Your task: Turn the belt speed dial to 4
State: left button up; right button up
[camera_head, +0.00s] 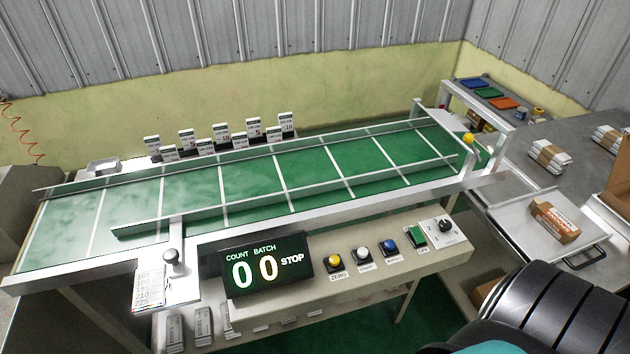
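The belt speed dial (445,227) is a black knob on a small white plate at the right end of the control shelf, below the green conveyor belt (312,174). Its scale marks and pointer are too small to read. Part of my arm shows at the lower right, and it is apart from the dial in the picture. Neither of my grippers is in view. The display (266,270) reads COUNT BATCH 00 and STOP.
Left of the dial are a green switch (418,236), a blue button (389,246), a white button (363,254) and a yellow button (335,261). A carton (554,222) lies on a tray at right. Wrapped stacks (548,155) lie behind it.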

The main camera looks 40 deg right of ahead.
aim_at(445, 226)
jog(key=z, duration=2.05)
